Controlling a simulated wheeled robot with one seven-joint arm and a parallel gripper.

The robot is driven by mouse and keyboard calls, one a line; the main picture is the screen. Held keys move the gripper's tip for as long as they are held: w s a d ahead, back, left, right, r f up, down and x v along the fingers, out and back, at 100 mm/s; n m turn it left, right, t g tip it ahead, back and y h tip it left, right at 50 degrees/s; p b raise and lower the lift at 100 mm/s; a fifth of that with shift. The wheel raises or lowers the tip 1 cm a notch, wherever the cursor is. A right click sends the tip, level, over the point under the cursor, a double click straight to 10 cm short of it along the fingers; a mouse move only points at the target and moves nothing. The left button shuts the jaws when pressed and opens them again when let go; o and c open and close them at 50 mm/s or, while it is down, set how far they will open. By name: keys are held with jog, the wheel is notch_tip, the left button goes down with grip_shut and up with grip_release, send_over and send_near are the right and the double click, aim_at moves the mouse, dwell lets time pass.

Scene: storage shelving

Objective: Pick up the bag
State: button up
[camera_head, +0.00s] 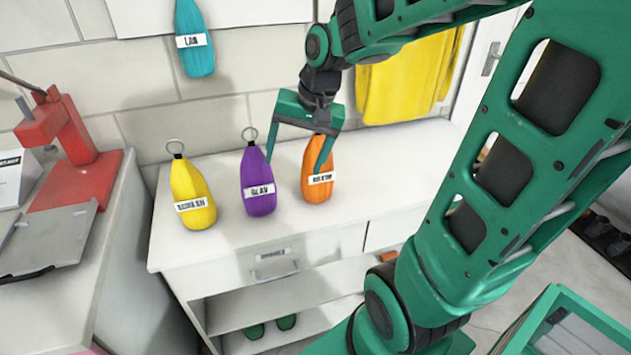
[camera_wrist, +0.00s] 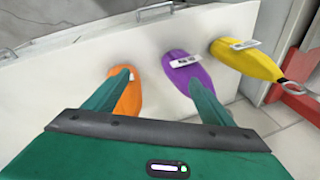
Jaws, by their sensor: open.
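Three bags stand in a row on a white cabinet top (camera_head: 390,175): a yellow bag (camera_head: 190,195), a purple bag (camera_head: 258,182) and an orange bag (camera_head: 318,170), each with a white label. A teal bag (camera_head: 194,45) hangs on the wall above. My gripper (camera_head: 295,165) is open, its fingers spread between the purple and orange bags in the head view. In the wrist view my gripper (camera_wrist: 160,85) has one finger over the orange bag (camera_wrist: 130,97) and the other over the purple bag (camera_wrist: 187,75). The yellow bag (camera_wrist: 245,62) lies to the right. I cannot tell whether the fingers touch anything.
A red device (camera_head: 70,150) and a grey plate (camera_head: 50,238) sit on the left counter. A yellow cloth (camera_head: 405,80) hangs behind my arm. The cabinet has a handled drawer (camera_head: 275,268) and a lower shelf with green shoes (camera_head: 270,327). The cabinet top is clear at right.

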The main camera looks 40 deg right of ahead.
aim_at(310, 166)
jog(key=d+m, duration=0.1)
jog(key=m, duration=0.1)
jog(key=w+d+m, duration=0.1)
jog(key=d+m, duration=0.1)
jog(key=w+d+m+y, duration=0.1)
jog(key=d+m, duration=0.1)
jog(key=shift+d+r+g, duration=0.25)
jog(key=shift+r+g, duration=0.05)
jog(key=shift+r, duration=0.05)
jog(key=d+m+y, duration=0.1)
jog(key=d+m, duration=0.6)
jog(key=d, duration=0.1)
jog(key=a+x, duration=0.1)
jog(key=x, duration=0.9)
jog(key=shift+s, duration=0.3)
jog(key=shift+d+r, duration=0.1)
grip_shut()
notch_tip(310, 166, up, 10)
